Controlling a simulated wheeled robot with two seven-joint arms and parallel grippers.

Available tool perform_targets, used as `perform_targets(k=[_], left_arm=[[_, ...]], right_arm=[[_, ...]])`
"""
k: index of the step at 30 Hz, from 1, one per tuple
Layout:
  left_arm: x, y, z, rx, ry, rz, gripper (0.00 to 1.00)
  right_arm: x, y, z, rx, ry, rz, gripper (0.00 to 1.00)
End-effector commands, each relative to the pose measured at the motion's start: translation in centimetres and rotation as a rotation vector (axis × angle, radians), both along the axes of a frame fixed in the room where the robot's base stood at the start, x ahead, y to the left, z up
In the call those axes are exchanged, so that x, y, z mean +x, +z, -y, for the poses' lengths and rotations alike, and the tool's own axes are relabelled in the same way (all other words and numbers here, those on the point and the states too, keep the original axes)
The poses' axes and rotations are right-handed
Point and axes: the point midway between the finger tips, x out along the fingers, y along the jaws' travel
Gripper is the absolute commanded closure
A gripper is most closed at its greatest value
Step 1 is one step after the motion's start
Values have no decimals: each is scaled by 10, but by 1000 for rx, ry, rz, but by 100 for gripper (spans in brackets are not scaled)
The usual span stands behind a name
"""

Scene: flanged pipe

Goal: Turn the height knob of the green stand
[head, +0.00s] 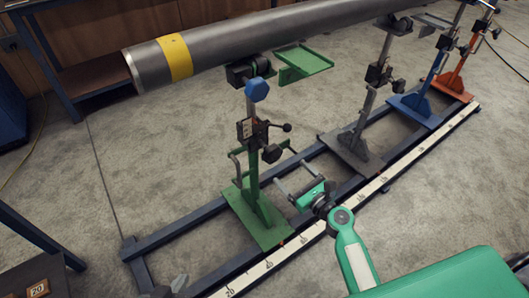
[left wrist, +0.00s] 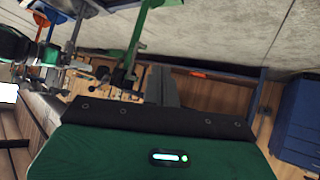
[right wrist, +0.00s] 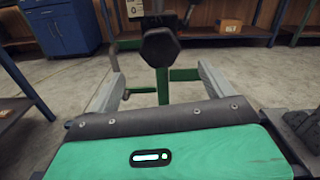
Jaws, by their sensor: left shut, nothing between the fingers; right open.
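The green stand (head: 253,170) stands upright on the floor rail frame, under the pipe's near end. A blue hexagonal knob (head: 257,89) sits near its top; a dark knob (head: 272,153) is lower on its post. My right gripper (head: 292,177) is open and empty, low to the right of the post, fingers towards the stand. In the right wrist view a dark hexagonal knob (right wrist: 160,47) shows ahead, between and beyond the fingers, apart from them. My left gripper (left wrist: 161,86) is shut and empty; only a small dark part of it appears low left in the head view.
The grey pipe (head: 220,57) with a yellow band lies across the stands. Grey (head: 350,145), blue (head: 413,105) and orange (head: 455,80) stands are farther along the rail. A white scale (head: 385,178) runs along its right edge. Bare floor lies left of the frame.

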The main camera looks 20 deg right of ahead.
Motion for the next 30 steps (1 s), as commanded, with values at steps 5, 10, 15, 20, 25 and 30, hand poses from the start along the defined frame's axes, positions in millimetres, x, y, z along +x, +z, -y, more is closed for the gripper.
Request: perform_targets(k=[5,10,15,20,25,30], left_arm=[[0,0,-1,4,2,-5,100],[1,-1,0,-1,0,3,100],[2,-1,4,-15,-3,26,100],[3,0,8,-30,-5,53,100],[4,2,10,-42,-6,76,100],[3,0,12,-47,-6,82,100]], right_arm=[[27,1,-10,0,1,2,16],[58,0,-21,-2,0,1,16],[87,0,-32,-4,1,0,16],[108,-1,-40,-3,1,0,16],[119,-1,-44,-4,1,-1,16],[122,-1,-45,-5,1,-2,16]])
